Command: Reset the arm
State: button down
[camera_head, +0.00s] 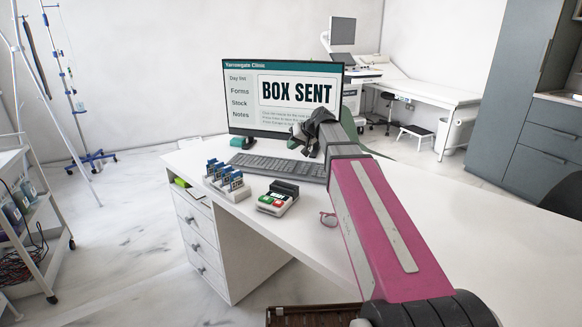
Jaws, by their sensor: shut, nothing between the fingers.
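My gripper (306,140) is at the end of my pink and grey arm, over the white desk (340,245) in front of the monitor (283,97). It is shut and holds nothing. It is small and dark against the screen, and its height above the desk is hard to tell. The monitor reads "BOX SENT" beside a menu. The keyboard (275,166) lies below the gripper, partly hidden behind my arm at its right end.
A trolley (30,220) stands left. The desk's right part is clear.

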jog(key=shift+f, duration=0.15)
jog(key=shift+f, duration=0.85)
jog(key=shift+r, duration=2.95)
jog(key=shift+f, duration=0.15)
